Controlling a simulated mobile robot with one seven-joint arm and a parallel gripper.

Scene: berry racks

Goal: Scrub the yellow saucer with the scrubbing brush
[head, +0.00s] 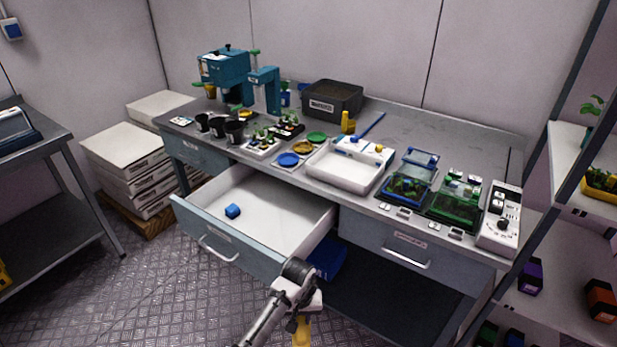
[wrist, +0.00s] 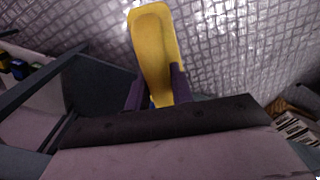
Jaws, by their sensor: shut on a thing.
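The yellow saucer (head: 302,147) lies on the workbench, between a blue saucer (head: 288,160) and a green saucer (head: 316,137). My gripper (head: 302,313) is low in front of the bench, well apart from the saucers. It is shut on a yellow object, seemingly the scrubbing brush (head: 301,332). In the wrist view the brush (wrist: 155,50) shows as a long rounded yellow piece between the two dark fingers, with a trace of blue beside them. Its bristles cannot be made out.
Shelves (head: 560,230) stand at right.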

